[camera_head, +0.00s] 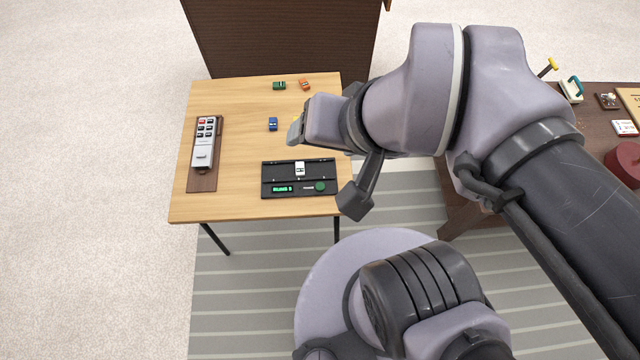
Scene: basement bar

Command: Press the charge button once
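A black device (275,168) lies near the front edge of the wooden table. A round green button (320,186) sits at its front right, beside a small lit green display (283,188). A small white piece (299,168) sits in the middle of the device. No label reading "charge" can be made out. My gripper (296,131) is above the table, farther back than the device and apart from the button. It points to the left. Its fingers are seen edge-on, so their gap cannot be made out, and I see nothing held.
A grey remote-like unit with several buttons (203,150) lies on a brown board at the table's left. Small green (279,86), orange (305,84) and blue (273,124) toy cars stand on the wooden table (235,195). A darker table (595,100) with clutter is at right.

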